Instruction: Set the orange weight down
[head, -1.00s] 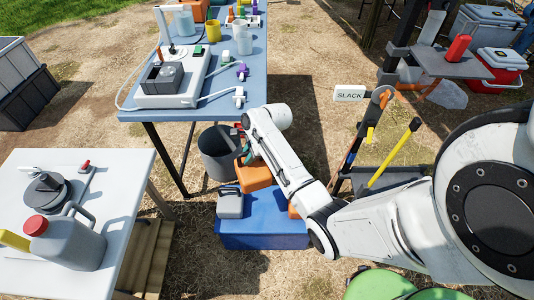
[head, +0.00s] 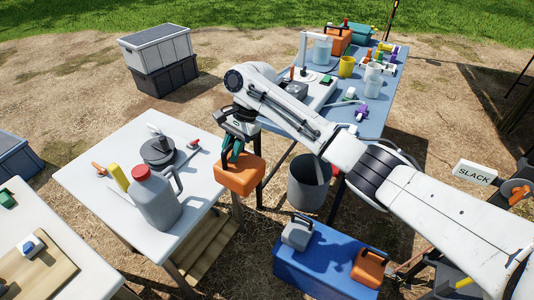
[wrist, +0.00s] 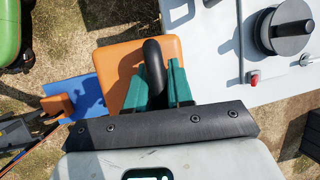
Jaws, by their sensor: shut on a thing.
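My gripper (head: 233,150) has green fingers and is shut on the black handle of an orange weight (head: 240,175). In the head view the weight hangs in the air by the right edge of the white table (head: 88,180). In the wrist view the green fingers (wrist: 160,88) close around the black handle, with the orange block (wrist: 116,72) under it. The white table (wrist: 215,75) lies to the right there, and the weight overlaps its edge in the picture. Whether the weight is over the tabletop or just outside it is hard to tell.
On the white table stand a grey jug with a red cap (head: 155,200) and a dark reel (head: 160,150). A blue box (head: 310,268) on the ground bears a grey weight (head: 297,232) and another orange weight (head: 369,268). A grey bucket (head: 308,185) stands behind it.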

